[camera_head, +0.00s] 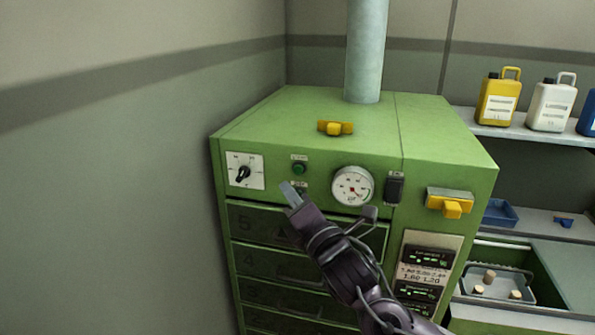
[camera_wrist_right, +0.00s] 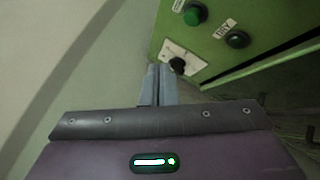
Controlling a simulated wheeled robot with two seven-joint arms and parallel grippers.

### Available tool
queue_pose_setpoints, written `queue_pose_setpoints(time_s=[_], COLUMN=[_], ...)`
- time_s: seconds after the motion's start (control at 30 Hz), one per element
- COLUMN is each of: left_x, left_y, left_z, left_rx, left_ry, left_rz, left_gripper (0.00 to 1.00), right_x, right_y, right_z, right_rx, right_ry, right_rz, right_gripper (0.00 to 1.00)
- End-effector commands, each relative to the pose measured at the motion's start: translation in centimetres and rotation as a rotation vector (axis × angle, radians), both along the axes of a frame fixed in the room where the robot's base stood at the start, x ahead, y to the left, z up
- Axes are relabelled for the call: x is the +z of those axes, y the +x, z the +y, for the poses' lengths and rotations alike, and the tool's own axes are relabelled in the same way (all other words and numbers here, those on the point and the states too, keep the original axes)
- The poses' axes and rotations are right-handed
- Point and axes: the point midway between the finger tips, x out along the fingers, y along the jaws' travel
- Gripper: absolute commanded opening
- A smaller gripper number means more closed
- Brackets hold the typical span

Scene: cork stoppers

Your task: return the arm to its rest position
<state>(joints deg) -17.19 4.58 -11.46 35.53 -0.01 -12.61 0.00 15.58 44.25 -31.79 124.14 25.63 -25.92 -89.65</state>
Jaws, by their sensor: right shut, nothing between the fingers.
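My right arm reaches in from the bottom right of the head view. Its gripper (camera_head: 292,194) is shut and empty, in front of the upper panel of a green cabinet (camera_head: 420,125). In the head view the fingertips appear between the rotary knob (camera_head: 244,173) and the round gauge (camera_head: 352,186), just below the green button (camera_head: 299,168). In the right wrist view the closed fingers (camera_wrist_right: 158,85) point toward the white dial plate with its black knob (camera_wrist_right: 179,65). I cannot tell whether they touch the panel. My left gripper is not in view.
A vertical pipe (camera_head: 365,55) rises from the cabinet top. Numbered drawers (camera_head: 262,263) are below the panel. A shelf (camera_head: 520,136) with jugs and a tray of corks (camera_head: 527,283) stand right. Bare wall is left.

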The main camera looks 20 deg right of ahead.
Motion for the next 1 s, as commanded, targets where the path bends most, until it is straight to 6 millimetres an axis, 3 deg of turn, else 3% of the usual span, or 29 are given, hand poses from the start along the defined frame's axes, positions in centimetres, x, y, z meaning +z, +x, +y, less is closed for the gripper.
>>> queue_pose_setpoints(time_s=[0.27,0.37,0.47,0.53,0.7,0.8,1.0], left_x=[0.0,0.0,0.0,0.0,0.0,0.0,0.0], left_y=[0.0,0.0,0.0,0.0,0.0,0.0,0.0], left_z=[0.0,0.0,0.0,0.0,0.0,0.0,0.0], left_rx=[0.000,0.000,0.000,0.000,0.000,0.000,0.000], left_ry=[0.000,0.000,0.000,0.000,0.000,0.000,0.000], left_rz=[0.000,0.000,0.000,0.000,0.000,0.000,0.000], left_gripper=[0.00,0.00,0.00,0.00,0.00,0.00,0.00], right_x=[-0.1,-1.3,-5.0,-8.8,-18.3,-22.0,-26.5], right_y=[0.0,-0.2,-1.2,-2.6,-8.9,-12.7,-19.4], right_z=[0.0,0.2,0.6,0.8,0.5,0.0,-1.1], right_rx=[0.000,0.004,0.001,-0.028,-0.252,-0.426,-0.767], right_ry=[0.003,0.064,0.255,0.462,1.015,1.247,1.555], right_rz=[0.003,0.059,0.225,0.399,0.819,0.965,1.111], right_gripper=[0.00,0.00,0.00,0.00,0.00,0.00,0.00])
